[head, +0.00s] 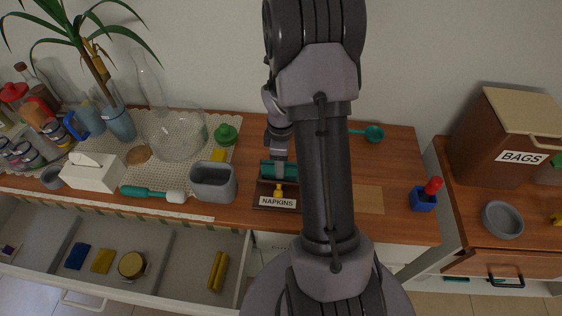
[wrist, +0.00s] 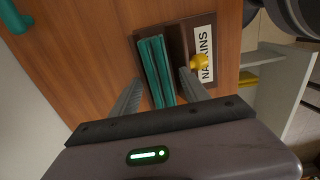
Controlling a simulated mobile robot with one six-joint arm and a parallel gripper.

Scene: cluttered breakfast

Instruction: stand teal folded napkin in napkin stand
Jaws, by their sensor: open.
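The teal folded napkin (wrist: 155,70) shows in the wrist view as a narrow layered strip over the dark brown napkin stand (wrist: 178,48). It appears to stand on edge in the stand, beside the yellow knob (wrist: 199,62); its lower edge is hidden. My gripper (wrist: 161,76) is open, with one finger on each side of the napkin and visible gaps between. In the head view, the napkin (head: 266,169) shows behind the NAPKINS label of the stand (head: 262,202), with my gripper (head: 279,170) over it and partly covering it.
A grey bin (head: 213,184) stands just left of the stand, with a yellow block (head: 218,155) and green-lidded item (head: 226,134) behind. A tan mat (head: 368,199) lies to the right. An open drawer (head: 190,265) juts out at the front left.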

